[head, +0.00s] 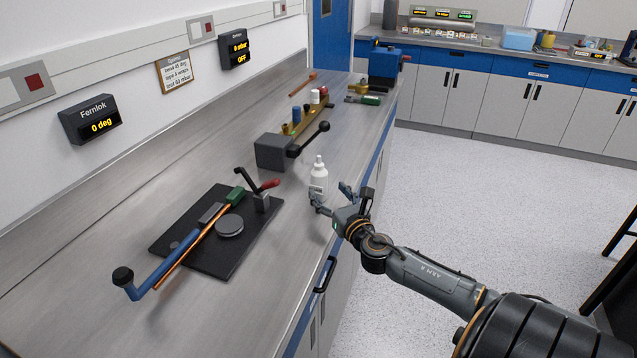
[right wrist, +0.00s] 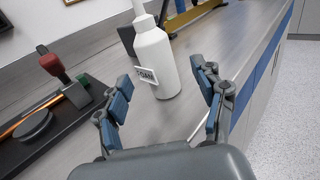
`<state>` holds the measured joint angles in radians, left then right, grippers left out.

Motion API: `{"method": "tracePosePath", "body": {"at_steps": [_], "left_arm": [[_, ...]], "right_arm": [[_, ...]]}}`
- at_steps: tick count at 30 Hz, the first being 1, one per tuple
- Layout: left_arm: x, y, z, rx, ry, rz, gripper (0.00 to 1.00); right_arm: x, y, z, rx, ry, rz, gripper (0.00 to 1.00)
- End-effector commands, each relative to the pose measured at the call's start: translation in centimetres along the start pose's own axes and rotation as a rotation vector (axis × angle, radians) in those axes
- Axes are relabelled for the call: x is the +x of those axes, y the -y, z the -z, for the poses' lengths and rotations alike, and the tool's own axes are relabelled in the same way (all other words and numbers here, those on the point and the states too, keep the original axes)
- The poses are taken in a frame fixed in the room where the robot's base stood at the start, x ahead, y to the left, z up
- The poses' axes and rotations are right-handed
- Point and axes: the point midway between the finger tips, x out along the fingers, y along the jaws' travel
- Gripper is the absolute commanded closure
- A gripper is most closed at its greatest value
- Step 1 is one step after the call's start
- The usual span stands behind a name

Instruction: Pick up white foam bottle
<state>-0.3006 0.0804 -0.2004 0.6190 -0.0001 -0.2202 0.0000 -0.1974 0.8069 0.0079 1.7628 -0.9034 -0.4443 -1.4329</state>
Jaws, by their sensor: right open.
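The white foam bottle (head: 319,178) stands upright on the steel bench near its front edge. In the right wrist view the bottle (right wrist: 157,62) shows a small label with dark letters, and its top is cut off by the picture's edge. My right gripper (head: 335,200) is open at the bottle's near right side. In the right wrist view the two blue-padded fingers (right wrist: 165,95) are spread, with the bottle beyond and between them. I cannot tell whether either finger touches it. My left gripper is not in view.
A black plate (head: 205,262) with a bending tool and copper tube lies left of the bottle. A grey block with a lever (head: 274,152) stands behind it. A wooden rack (head: 310,117) holds small bottles further back. The floor (head: 460,200) beside the bench is clear.

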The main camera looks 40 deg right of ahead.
Motion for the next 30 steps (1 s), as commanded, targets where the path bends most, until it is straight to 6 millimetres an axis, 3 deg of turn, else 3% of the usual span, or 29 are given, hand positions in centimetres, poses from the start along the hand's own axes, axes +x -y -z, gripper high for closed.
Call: {"method": "tracePosePath", "body": {"at_steps": [5, 15, 25, 30], "left_arm": [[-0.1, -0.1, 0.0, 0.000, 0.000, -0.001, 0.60], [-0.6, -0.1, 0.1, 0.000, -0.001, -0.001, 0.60], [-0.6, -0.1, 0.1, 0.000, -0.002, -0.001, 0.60], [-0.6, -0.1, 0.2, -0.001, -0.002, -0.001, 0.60]], "right_arm": [[0.9, -0.1, 0.0, 0.002, 0.000, 0.001, 0.31], [5.1, -0.3, 0.1, 0.002, 0.001, 0.001, 0.31], [5.6, -0.4, 0.3, 0.001, -0.001, 0.000, 0.31], [5.6, -0.4, 0.3, 0.001, -0.001, 0.000, 0.66]]}}
